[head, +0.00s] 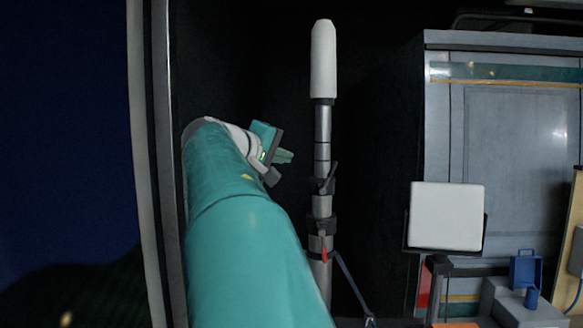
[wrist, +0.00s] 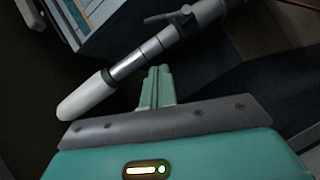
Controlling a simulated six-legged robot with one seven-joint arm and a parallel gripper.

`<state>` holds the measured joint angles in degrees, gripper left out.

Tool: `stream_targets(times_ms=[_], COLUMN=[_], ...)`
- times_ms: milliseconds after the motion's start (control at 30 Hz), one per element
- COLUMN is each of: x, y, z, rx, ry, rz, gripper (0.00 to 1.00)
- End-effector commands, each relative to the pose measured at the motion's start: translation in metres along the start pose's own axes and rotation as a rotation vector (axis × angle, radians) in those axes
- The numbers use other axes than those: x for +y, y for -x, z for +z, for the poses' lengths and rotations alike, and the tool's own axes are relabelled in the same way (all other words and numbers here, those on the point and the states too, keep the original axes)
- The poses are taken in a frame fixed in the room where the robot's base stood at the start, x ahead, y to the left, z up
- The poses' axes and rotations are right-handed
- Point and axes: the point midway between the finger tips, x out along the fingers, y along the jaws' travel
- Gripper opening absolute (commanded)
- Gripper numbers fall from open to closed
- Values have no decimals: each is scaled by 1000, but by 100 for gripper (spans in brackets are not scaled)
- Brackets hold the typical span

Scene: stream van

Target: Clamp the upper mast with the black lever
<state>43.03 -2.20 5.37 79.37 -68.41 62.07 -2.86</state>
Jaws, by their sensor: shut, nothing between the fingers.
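The mast stands upright in the middle of the head view, with a white cap on top and a grey upper mast tube (head: 322,130). The black lever (head: 330,178) sits on a dark collar around the tube, its tip pointing up and to the right. A red lever (head: 323,250) hangs on a lower collar. In the wrist view the upper mast (wrist: 130,64) runs diagonally, and the black lever (wrist: 160,18) shows near the top. My gripper (head: 290,156) is left of the mast, above the black lever's height. Its fingers (wrist: 157,72) are shut and empty, apart from the lever.
A white square panel (head: 447,216) stands to the right of the mast, before a grey cabinet (head: 520,150). A blue strut (head: 352,283) slopes down from the lower mast. A blue container (head: 526,270) is at the lower right. Dark open space lies around the mast top.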

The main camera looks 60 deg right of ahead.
Motion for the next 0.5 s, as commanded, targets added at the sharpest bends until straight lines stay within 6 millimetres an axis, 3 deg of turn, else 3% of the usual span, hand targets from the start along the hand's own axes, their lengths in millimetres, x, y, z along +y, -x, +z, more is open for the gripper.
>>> stream_targets(times_ms=[267, 500], x=[-1, -1], y=[-7, -45], z=[0, 1], rx=[0, -2], ry=[0, -1], rz=[-2, -3], gripper=[0, 0])
